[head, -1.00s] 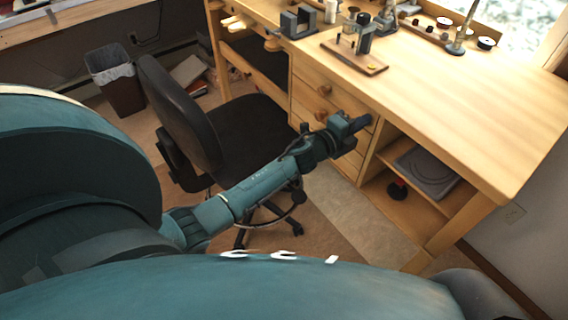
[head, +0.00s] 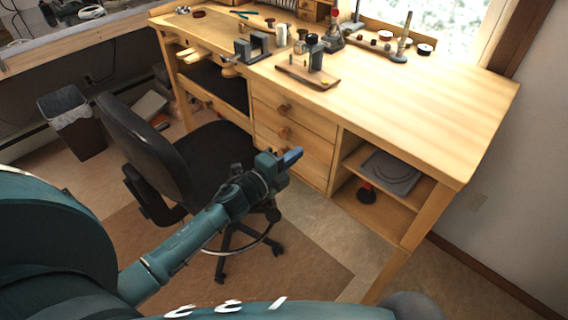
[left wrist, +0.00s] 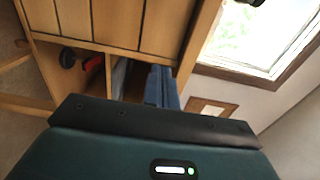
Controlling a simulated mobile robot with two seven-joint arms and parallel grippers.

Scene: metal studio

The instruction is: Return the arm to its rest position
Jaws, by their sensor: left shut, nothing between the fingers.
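My left arm comes in from the lower left in the head view. Its gripper (head: 290,158) is shut and empty, in front of the workbench drawers and above the floor. It appears clear of the bench, with the black office chair behind and to its left. In the left wrist view the shut blue fingers (left wrist: 160,88) point toward the bench's open shelf, which shows sideways. My right gripper is not in view.
The wooden workbench (head: 440,140) holds a vise (head: 252,47), a small board with tools (head: 307,74) and spools. The black chair (head: 150,145) stands close to my left arm. A waste bin (head: 72,125) is at the left. Floor at the lower right is open.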

